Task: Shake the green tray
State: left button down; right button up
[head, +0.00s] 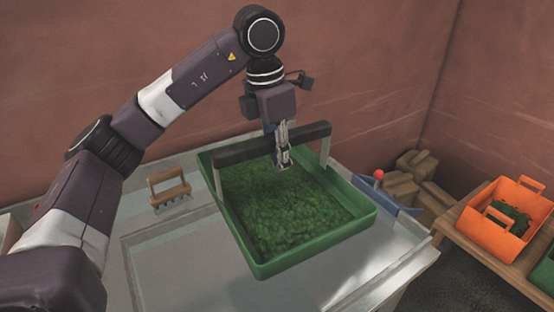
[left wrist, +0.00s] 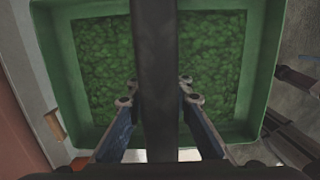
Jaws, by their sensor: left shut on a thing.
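The green tray (head: 259,265) is a shallow rectangular box with a layer of green bits inside and a dark bar handle (head: 240,150) on metal posts across its top. It sits over the grey metal table, and I cannot tell if it touches the surface. My left gripper (head: 283,160) comes down from above and is shut on the handle near its middle. In the left wrist view the handle (left wrist: 157,60) runs between the fingers (left wrist: 157,103), with the tray (left wrist: 65,60) below. My right gripper is not in view.
A wooden-handled rake tool (head: 168,188) lies on the metal table (head: 180,255) left of the tray. A blue part with a red knob (head: 379,174) is at the tray's right. An orange basket (head: 490,233) stands on a wooden bench at right. Brown boxes (head: 400,188) lie in the corner.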

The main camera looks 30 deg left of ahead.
pick_arm(q)
jog(key=shift+a, duration=2.4)
jog(key=d, duration=0.5)
jog(key=shift+w+d+r+p, duration=0.1)
jog(key=shift+p, duration=0.2)
jog(key=shift+a, duration=0.35)
jog(key=a, duration=0.4)
jog(key=shift+a, duration=0.35)
jog(key=d, duration=0.5)
jog(key=shift+d, duration=0.25)
jog(key=a, duration=0.5)
jog(key=shift+a, duration=0.3)
jog(key=d, duration=0.5)
jog(key=shift+d+p, duration=0.4)
jog(key=shift+a, duration=0.4)
jog(key=shift+d, duration=0.1)
